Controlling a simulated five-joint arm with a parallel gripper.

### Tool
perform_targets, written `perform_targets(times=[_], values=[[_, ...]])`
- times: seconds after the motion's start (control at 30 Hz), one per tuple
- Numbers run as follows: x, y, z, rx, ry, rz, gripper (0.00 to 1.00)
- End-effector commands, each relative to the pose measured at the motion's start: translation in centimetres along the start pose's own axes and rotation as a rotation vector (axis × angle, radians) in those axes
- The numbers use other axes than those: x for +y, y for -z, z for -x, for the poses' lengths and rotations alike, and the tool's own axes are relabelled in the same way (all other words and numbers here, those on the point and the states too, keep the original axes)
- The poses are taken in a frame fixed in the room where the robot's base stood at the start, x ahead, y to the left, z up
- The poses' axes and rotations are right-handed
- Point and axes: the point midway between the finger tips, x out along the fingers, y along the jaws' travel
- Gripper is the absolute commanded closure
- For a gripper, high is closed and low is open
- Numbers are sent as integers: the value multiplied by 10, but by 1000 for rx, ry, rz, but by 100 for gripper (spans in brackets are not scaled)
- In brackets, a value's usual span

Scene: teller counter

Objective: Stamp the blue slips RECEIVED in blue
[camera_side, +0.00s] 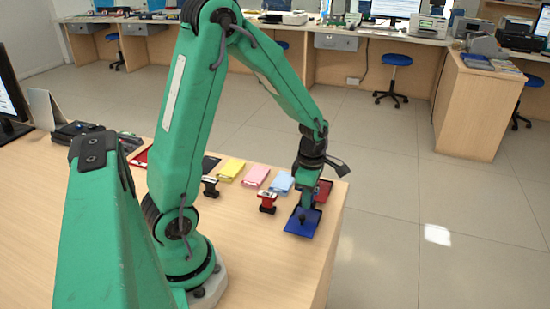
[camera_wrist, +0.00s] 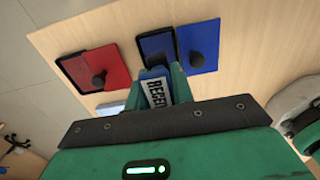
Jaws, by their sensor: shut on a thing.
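My gripper (camera_side: 305,198) is shut on a blue stamp (camera_wrist: 156,91) whose white label begins "RECE". In the wrist view my gripper (camera_wrist: 162,84) has a finger on either side of it. The blue ink pad (camera_side: 303,224) lies open at the counter's right edge, below my gripper. In the wrist view the blue pad (camera_wrist: 198,47) is just beyond the stamp; I cannot tell whether they touch. The light blue slips (camera_side: 281,182) lie left of my gripper. In the wrist view only a pale edge (camera_wrist: 110,108) shows there. The stamp's lower face is hidden.
A red ink pad (camera_side: 325,188) lies open behind the blue one. A red stamp (camera_side: 267,202) and a black stamp (camera_side: 210,187) stand upright on the counter. Pink slips (camera_side: 256,176) and yellow slips (camera_side: 231,168) lie in a row. The counter's front is bare.

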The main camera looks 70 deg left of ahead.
Motion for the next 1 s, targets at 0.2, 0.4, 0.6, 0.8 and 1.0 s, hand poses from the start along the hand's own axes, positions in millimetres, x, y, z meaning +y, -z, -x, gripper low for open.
perform_targets(times=[0.2,0.4,0.6,0.8,1.0], values=[[0,0,13,-1,-2,0,91],[0,0,24,-1,-2,0,91],[0,0,28,0,0,0,91],[0,0,28,0,0,0,91],[0,0,28,0,0,0,91]])
